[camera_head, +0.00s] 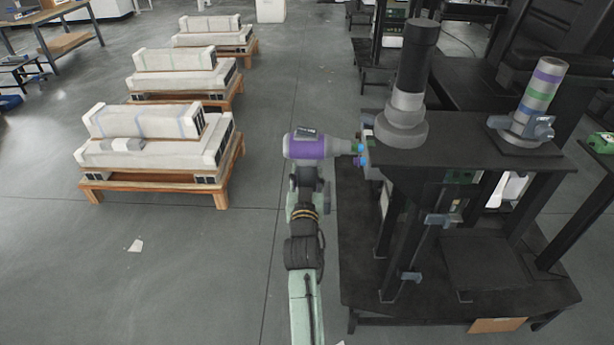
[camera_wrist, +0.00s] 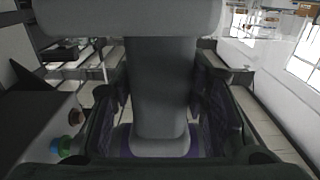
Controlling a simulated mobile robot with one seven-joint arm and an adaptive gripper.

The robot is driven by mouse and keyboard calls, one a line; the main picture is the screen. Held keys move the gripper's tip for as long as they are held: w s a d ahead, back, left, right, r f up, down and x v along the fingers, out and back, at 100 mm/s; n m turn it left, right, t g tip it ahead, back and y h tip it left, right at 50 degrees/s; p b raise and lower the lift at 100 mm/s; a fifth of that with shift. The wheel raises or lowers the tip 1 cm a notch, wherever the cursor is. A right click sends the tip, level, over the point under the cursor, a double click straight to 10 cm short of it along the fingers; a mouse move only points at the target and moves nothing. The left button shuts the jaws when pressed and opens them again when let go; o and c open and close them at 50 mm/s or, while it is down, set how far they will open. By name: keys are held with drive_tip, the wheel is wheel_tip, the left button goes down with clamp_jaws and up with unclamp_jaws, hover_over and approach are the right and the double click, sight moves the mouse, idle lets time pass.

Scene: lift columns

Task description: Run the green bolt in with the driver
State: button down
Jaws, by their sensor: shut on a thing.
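The driver (camera_head: 305,146), with a purple body and grey ends, is in my gripper (camera_head: 306,168). It lies roughly level in the head view, its nose pointing right at the side of the black column stand. Its grey body (camera_wrist: 158,85) fills the middle of the wrist view between my fingers. The green bolt (camera_wrist: 64,153) shows at the lower left of the wrist view, beside a blue bolt (camera_wrist: 62,142) and below a reddish one (camera_wrist: 75,116). In the head view the driver's nose is close to the coloured bolts; I cannot tell which one it touches, if any.
The black stand (camera_head: 455,150) carries a dark lift column (camera_head: 413,75) and a banded column (camera_head: 538,95) on its top. Wooden pallets with white packed columns (camera_head: 155,145) stand at the left.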

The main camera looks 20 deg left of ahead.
drive_tip(key=shift+w+d+r+p, duration=0.15)
drive_tip(key=shift+d+p, duration=0.1)
drive_tip(key=shift+d, duration=0.2)
drive_tip(key=shift+w+d+p, duration=0.15)
drive_tip(key=shift+d+p, duration=0.05)
drive_tip(key=shift+d, duration=0.3)
drive_tip(key=shift+w+d+r+p, duration=0.15)
drive_tip(key=shift+d+p, duration=0.1)
drive_tip(key=shift+d, duration=0.2)
idle(2.6)
drive_tip(key=shift+a, duration=0.1)
drive_tip(key=shift+s+a+b, duration=0.25)
drive_tip(key=shift+a, duration=0.55)
drive_tip(key=shift+s+a+b, duration=0.25)
drive_tip(key=shift+a+b, duration=0.05)
drive_tip(key=shift+a, duration=0.55)
drive_tip(key=shift+s+a+b, duration=0.25)
drive_tip(key=shift+a, duration=0.55)
drive_tip(key=shift+f, duration=0.1)
drive_tip(key=shift+s+a+f+b, duration=0.1)
drive_tip(key=shift+s+a+b, duration=0.05)
drive_tip(key=shift+a+b, duration=0.35)
drive_tip(key=a, duration=0.1)
drive_tip(key=a+b, duration=0.1)
drive_tip(key=a, duration=0.1)
drive_tip(key=shift+s, duration=0.4)
